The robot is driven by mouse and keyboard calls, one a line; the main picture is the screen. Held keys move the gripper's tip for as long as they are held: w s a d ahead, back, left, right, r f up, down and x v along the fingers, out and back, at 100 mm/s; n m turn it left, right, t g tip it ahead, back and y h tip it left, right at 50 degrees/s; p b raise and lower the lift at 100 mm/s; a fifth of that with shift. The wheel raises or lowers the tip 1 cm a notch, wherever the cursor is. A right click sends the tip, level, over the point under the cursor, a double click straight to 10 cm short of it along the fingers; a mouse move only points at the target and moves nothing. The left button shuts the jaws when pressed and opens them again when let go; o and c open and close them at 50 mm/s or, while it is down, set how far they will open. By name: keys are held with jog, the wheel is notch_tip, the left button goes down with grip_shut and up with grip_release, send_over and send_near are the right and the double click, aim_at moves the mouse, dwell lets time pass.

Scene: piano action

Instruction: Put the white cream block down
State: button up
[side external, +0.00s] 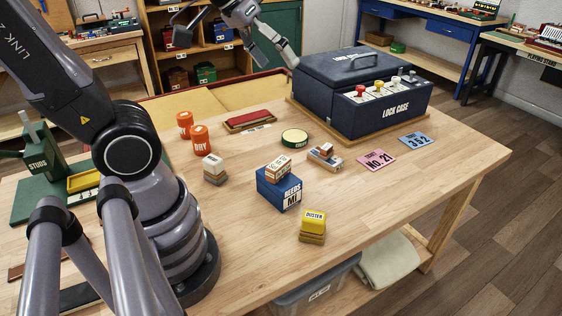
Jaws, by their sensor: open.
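My gripper (276,54) is at the top middle, high above the back of the table and left of the lock case. Its fingers are spread and nothing shows between them. A small white cream block (213,161) sits on top of a short grey and wood stack on the table, left of the middle. It is well apart from my gripper. Another pale block with a white label (279,167) rests on the blue reeds box (279,190). I cannot tell from this view which of the two the task names.
The dark blue lock case (366,92) stands at the back right, near my gripper. Orange dry tins (201,138), a round green-rimmed tin (294,138), a red-topped block (248,119) and a yellow duster block (313,221) are spread about. Bare wood lies at the right front.

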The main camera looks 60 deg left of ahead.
jog(key=s+a+m+g+y, duration=0.1)
jog(key=s+a+m+y, duration=0.1)
jog(key=s, duration=0.6)
jog(key=shift+s+a+r, duration=0.3)
jog(key=shift+s+a, duration=0.05)
jog(key=shift+a, duration=0.2)
dwell(0.4)
